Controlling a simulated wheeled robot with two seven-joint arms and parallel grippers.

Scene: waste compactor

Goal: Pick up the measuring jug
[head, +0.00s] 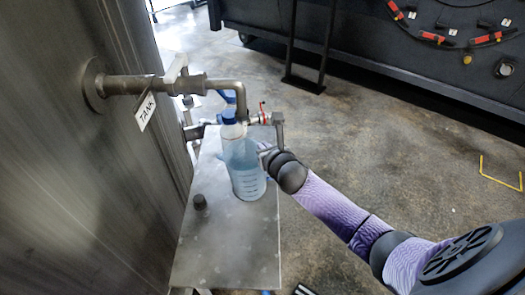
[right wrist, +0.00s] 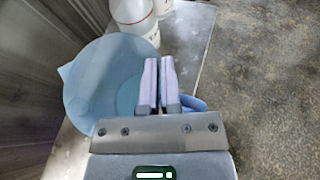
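The measuring jug is pale blue and translucent, with graduation marks and a wide open top. In the head view the jug (head: 247,180) is upright at the metal shelf. In the right wrist view the jug (right wrist: 92,85) is seen from above, with its spout to the left and part of its handle at the right. My right gripper (right wrist: 160,62) has its fingers close together at the jug's handle-side edge, a narrow gap between them. In the head view my right gripper (head: 263,151) reaches the jug from the right. The exact contact is hidden. My left gripper is out of view.
A bent pipe (head: 215,86) with a TANK tag (head: 145,111) comes from the metal wall on the left, close above the jug. Translucent bottles (right wrist: 133,12) stand close behind the jug. The floor at right is open.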

